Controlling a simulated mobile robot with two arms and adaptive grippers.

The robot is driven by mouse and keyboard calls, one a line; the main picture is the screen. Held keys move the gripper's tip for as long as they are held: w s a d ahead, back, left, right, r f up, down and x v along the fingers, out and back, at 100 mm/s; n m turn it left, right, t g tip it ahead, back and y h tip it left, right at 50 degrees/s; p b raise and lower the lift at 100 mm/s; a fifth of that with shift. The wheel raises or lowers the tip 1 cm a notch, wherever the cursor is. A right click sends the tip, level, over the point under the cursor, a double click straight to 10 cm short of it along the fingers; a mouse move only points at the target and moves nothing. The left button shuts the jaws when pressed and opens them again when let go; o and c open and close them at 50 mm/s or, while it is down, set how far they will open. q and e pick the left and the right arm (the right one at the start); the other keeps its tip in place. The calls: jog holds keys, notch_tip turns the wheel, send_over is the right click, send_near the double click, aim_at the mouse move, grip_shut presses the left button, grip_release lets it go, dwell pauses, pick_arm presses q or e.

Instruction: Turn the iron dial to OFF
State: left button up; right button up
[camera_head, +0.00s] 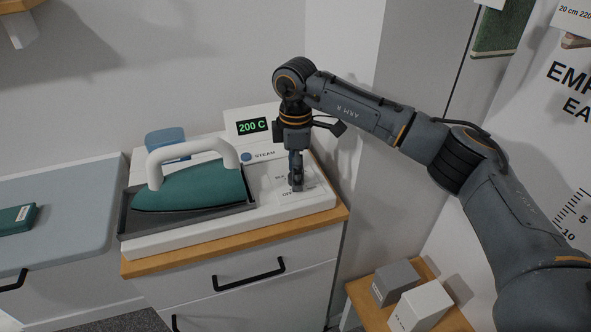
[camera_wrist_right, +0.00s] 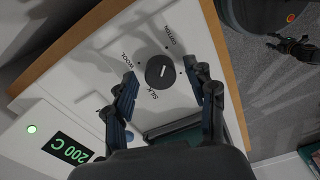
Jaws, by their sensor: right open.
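The iron dial (camera_wrist_right: 161,72) is a round dark knob with a short white mark, on a white panel lettered WOOL, SILK and COTTON. I cannot tell which label the mark points to. My right gripper (camera_wrist_right: 164,80) is open, with one fingertip on each side of the dial; contact is unclear. In the head view this gripper (camera_head: 296,184) points down over the panel and hides the dial; part of an OFF label shows below it. A dark gripper-like part (camera_wrist_right: 294,47) at the wrist view's right edge may be my left gripper; its jaws are unclear.
A green iron with a white handle (camera_head: 195,187) rests on a dark tray left of the panel. A display (camera_head: 252,127) reads 200 C, above a blue STEAM button (camera_head: 246,156). A blue item (camera_head: 165,141) stands behind the iron.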

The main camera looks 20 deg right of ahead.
jog(key=c, duration=1.2)
jog(key=shift+o, duration=0.2)
